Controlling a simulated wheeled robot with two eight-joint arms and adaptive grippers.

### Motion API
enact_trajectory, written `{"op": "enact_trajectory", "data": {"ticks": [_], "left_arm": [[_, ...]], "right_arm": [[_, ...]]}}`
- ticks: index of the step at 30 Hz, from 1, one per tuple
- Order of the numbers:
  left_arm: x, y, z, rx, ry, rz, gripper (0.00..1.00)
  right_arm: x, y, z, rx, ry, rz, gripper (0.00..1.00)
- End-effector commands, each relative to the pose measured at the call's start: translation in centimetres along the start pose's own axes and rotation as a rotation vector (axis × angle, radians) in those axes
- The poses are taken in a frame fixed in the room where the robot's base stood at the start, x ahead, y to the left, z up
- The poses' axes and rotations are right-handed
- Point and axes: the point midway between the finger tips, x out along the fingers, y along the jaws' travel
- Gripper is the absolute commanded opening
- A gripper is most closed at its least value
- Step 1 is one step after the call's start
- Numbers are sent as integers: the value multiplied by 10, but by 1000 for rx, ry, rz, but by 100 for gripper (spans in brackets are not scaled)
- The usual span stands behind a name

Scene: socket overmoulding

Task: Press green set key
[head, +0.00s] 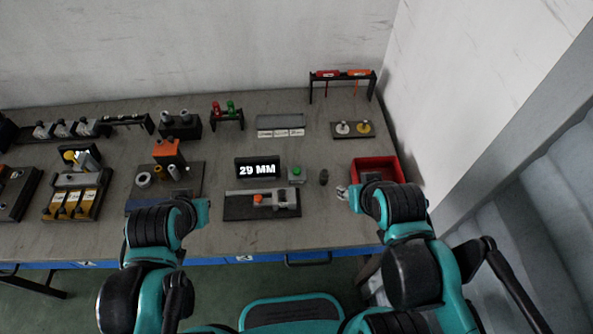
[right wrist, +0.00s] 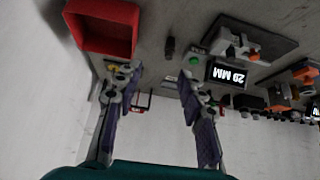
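The green set key (head: 296,170) is a round green button on a small grey box on the table, just right of a black display (head: 257,168) reading "29 MM". The green key also shows in the right wrist view (right wrist: 194,60), with the display (right wrist: 229,76) upside down beside it. My right gripper (right wrist: 157,78) is open and empty, its two fingers wide apart. In the head view my right arm reaches over the table's front right, right of the key. My left arm is at the front left, well left of the key; its fingers cannot be made out.
A red bin (head: 378,166) stands right of the key, near my right arm. A small dark peg (head: 323,177) stands between key and bin. A black fixture with a grey slide (head: 262,204) lies in front of the display. A tray with an orange block (head: 168,152) is at left.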

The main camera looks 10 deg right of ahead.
Motion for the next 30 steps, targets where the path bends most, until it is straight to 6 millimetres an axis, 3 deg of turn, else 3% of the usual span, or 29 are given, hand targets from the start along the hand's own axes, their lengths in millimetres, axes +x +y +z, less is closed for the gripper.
{"op": "enact_trajectory", "data": {"ticks": [3,8,30], "left_arm": [[0,0,0,0,0,0,0],[0,0,0,0,0,0,0],[0,0,0,0,0,0,0]], "right_arm": [[0,0,0,0,0,0,40],[0,0,0,0,0,0,0],[0,0,0,0,0,0,0]]}}
